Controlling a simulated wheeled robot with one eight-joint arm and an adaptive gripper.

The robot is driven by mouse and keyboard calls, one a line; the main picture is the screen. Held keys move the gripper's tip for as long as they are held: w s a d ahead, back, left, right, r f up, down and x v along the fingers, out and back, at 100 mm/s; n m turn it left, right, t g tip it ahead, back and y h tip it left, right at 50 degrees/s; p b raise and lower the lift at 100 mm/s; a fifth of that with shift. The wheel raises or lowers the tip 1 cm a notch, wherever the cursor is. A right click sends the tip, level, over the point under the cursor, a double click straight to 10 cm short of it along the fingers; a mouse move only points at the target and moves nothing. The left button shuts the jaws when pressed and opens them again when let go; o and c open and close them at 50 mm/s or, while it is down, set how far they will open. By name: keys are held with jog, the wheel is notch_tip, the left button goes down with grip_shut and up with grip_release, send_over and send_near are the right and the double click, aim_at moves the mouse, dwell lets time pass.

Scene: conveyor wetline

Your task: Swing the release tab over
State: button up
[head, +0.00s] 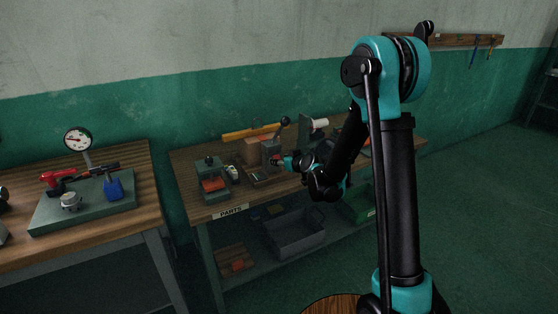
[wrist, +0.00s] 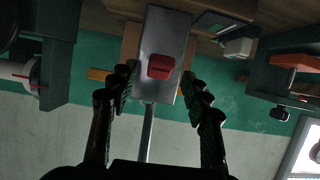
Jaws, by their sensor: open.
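The red release tab (wrist: 161,66) shows in the wrist view on the face of a grey metal block (wrist: 160,30). A metal rod (wrist: 148,133) runs from the block's edge toward my gripper's palm in that picture. In the head view the block (head: 271,146) stands on the workbench, with a black-knobbed lever (head: 284,122) rising by it. The tab is small and partly hidden there. My gripper (wrist: 162,88) is open and empty, its dark fingers on either side of the tab. I cannot tell whether they touch the block. It also shows in the head view (head: 284,161).
The workbench (head: 185,157) carries a green fixture with an orange block (head: 212,182) at left and a yellow-orange bar (head: 250,131) behind. A grey bin (head: 293,236) sits on the lower shelf. Another bench (head: 125,160) at left holds a dial gauge (head: 77,139).

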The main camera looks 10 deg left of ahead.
jog(key=shift+x, duration=1.1)
grip_shut()
